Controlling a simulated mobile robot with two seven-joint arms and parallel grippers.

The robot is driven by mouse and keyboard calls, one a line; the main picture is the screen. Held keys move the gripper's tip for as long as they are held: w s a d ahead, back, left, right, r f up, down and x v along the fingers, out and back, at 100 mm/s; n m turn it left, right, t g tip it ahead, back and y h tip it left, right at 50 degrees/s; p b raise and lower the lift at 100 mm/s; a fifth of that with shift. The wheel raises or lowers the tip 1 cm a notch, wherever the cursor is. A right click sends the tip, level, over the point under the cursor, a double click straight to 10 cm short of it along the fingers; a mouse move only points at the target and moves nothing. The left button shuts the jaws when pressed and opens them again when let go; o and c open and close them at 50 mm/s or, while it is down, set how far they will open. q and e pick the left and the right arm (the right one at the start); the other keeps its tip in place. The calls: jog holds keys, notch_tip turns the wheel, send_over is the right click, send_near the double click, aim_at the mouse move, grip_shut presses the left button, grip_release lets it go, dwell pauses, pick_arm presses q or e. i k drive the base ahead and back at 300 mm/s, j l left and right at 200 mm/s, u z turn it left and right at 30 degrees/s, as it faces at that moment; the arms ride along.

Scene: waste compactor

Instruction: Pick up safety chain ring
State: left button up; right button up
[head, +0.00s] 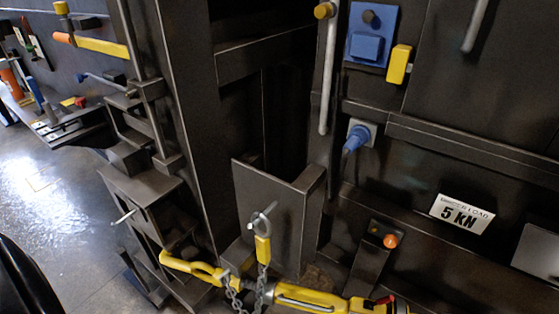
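A metal ring (261,219) sits on a pin at the front of a dark metal box in the lower middle of the head view. A yellow block (263,249) hangs below it. A grey chain (261,284) runs down from the block and passes by a yellow lever at the bottom. The chain's lower end is cut off by the picture's edge. Neither of my grippers can be made out in this view, and nothing is seen touching the ring.
The yellow lever (311,297) lies across the bottom, close below the ring. An orange button (390,241) and a blue plug (356,139) are at right, near a "5 KN" plate (461,214). A workbench with tools (68,124) stands at left. Bare floor shows at left.

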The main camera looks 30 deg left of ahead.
aim_at(263, 241)
jog(key=j+u, duration=0.15)
jog(key=u, duration=0.3)
jog(key=j+u, duration=0.15)
jog(key=u, duration=0.3)
jog(key=j+z, duration=0.3)
jog(key=j, duration=0.15)
jog(key=k+j+z, duration=0.1)
jog(key=j+z, duration=0.2)
jog(key=j, duration=0.2)
jog(key=k+j+z, duration=0.1)
jog(key=j+z, duration=0.2)
jog(key=j, duration=0.15)
